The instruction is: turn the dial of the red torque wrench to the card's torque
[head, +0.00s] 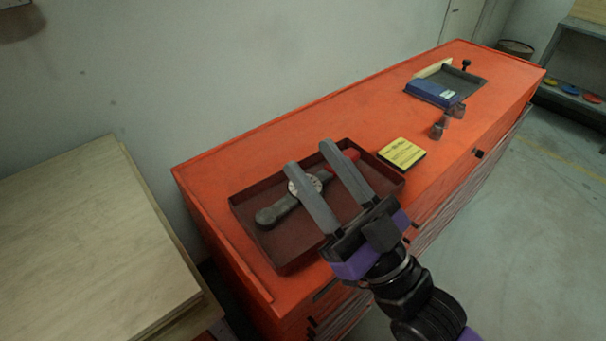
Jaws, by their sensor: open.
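The torque wrench lies in a dark red tray (280,250) on the orange cabinet. Its red handle (347,156) points to the upper right, and its grey head (268,217) to the lower left.
Dark small parts (437,130) stand beyond the card. A dark tray (466,84) with a blue item (433,92) is at the cabinet's far end. A wooden board (80,240) is at left. The cabinet top behind the tray is clear.

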